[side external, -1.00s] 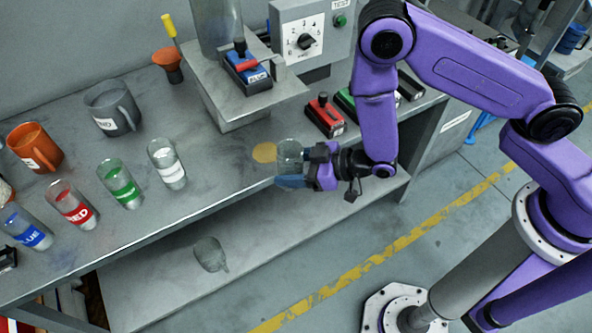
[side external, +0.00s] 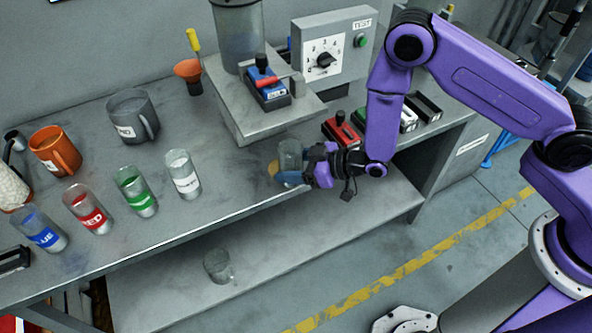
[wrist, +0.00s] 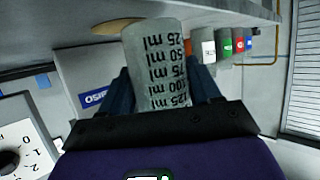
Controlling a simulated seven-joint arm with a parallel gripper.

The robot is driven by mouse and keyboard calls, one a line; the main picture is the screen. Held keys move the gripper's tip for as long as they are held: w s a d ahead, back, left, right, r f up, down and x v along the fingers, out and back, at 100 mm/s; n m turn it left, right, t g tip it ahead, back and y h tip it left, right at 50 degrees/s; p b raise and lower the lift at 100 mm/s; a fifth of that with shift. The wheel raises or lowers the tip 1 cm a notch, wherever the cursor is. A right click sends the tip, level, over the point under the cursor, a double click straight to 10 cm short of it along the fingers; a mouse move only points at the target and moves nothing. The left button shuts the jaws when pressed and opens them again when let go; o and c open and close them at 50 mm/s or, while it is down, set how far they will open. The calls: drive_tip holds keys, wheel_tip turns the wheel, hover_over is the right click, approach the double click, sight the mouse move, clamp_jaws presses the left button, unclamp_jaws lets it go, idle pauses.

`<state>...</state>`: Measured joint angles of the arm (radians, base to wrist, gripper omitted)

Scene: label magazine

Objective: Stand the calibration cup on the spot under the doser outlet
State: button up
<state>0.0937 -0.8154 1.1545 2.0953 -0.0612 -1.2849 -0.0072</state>
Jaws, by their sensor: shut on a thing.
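The clear calibration cup (side external: 291,151) is upright in the side external view, held over the bench near its front edge. In the wrist view the cup (wrist: 158,60) shows inverted, with its ml marks facing me. My gripper (side external: 290,178) is shut on the cup, one blue finger on each side of it in the wrist view (wrist: 165,92). The orange spot (side external: 273,168) on the bench is partly covered by the cup, just left of it. Whether the cup's base touches the bench I cannot tell. The doser (side external: 268,84) stands behind; its outlet is hidden.
Labelled glasses, a white one (side external: 183,176), green (side external: 136,192), red (side external: 88,210) and blue (side external: 40,230), stand to the left. Behind are a grey mug (side external: 133,116) and an orange mug (side external: 55,150). A red-topped block (side external: 341,131) is right of my gripper.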

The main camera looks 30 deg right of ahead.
drive_tip(key=shift+w, duration=2.8)
drive_tip(key=shift+f, duration=0.5)
drive_tip(key=shift+s, duration=0.1)
drive_tip(key=o, duration=1.1)
drive_tip(key=v, duration=1.7)
drive_tip(key=shift+s+d, duration=0.2)
